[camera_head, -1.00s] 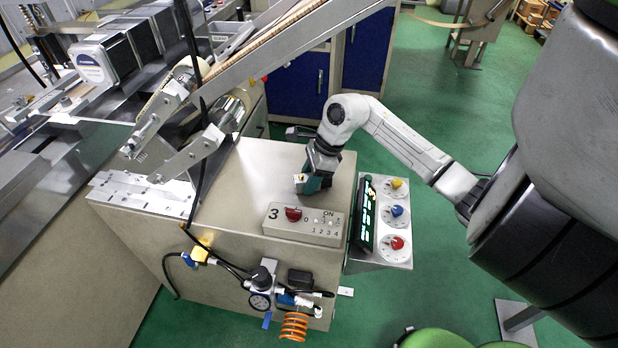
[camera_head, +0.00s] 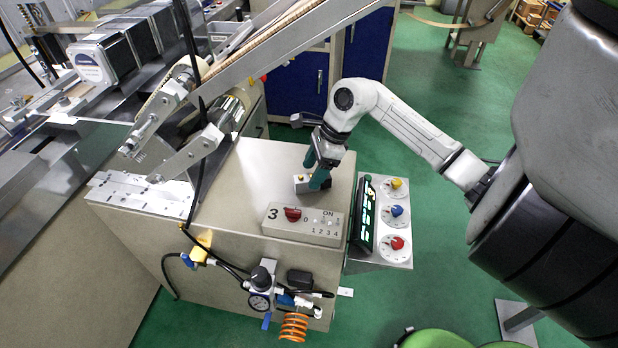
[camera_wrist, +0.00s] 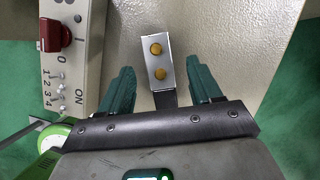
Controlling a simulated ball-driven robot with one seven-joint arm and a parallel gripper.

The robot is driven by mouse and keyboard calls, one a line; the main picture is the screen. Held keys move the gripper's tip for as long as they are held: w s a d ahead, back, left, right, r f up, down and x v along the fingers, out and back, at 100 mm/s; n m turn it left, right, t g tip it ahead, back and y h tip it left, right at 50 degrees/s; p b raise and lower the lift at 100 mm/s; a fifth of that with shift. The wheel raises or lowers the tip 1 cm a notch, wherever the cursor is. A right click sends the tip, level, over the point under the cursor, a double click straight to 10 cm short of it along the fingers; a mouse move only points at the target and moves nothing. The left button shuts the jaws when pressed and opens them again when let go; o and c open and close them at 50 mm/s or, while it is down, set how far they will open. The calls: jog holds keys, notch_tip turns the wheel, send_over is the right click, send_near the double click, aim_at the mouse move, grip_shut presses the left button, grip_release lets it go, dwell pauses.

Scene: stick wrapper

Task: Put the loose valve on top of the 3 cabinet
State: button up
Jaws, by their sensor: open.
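The valve (camera_head: 301,184) is a small silver block on the beige top of the 3 cabinet (camera_head: 240,180), behind the switch box marked 3. My gripper (camera_head: 317,174) is above the cabinet top, close to the valve. In the wrist view its two teal fingers (camera_wrist: 161,82) are spread apart, with the valve between and just beyond them and clear gaps on both sides. The valve's near end is partly hidden by my gripper.
The switch box (camera_head: 305,224) with a red knob stands at the cabinet's front edge. A panel (camera_head: 381,222) with yellow, blue and red knobs is on the right. A metal conveyor frame (camera_head: 290,50) slants over the back left. The cabinet top's middle is clear.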

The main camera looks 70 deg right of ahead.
jog(key=v, duration=0.8)
jog(key=shift+r+b, duration=0.25)
jog(key=shift+b, duration=0.15)
jog(key=shift+s, duration=0.1)
